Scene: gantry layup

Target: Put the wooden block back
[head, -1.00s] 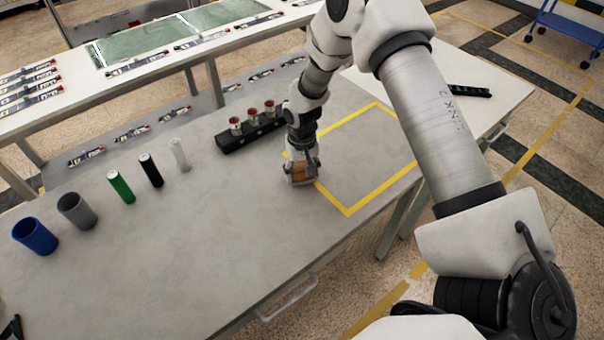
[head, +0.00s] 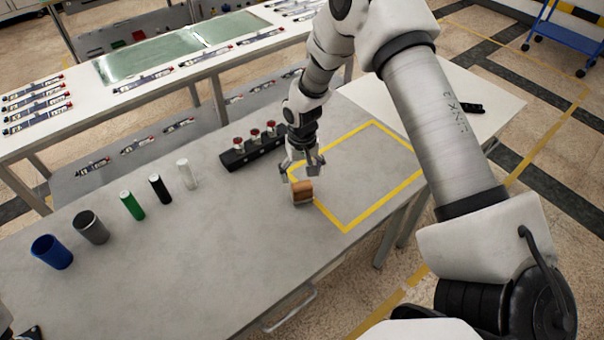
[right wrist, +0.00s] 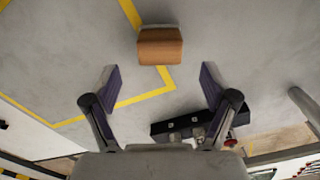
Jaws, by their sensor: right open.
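The wooden block (head: 302,192) stands on the grey table at the left edge of the yellow taped rectangle (head: 345,228). In the right wrist view the block (right wrist: 160,46) sits beyond the fingertips, beside or over a yellow tape line; I cannot tell whether it overlaps the tape. My right gripper (head: 301,172) is open and empty, just behind and above the block, its fingers apart from it. Its two spread fingers also show in the right wrist view (right wrist: 157,80). My left gripper is not clearly seen; only a dark bit shows at the lower left corner of the head view.
A black rack (head: 235,160) with several red-topped pieces stands just left of my right gripper. A blue cup (head: 52,252), a grey cup (head: 91,228) and green (head: 132,206), black and white cylinders stand in a row to the left. The table's front middle is clear.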

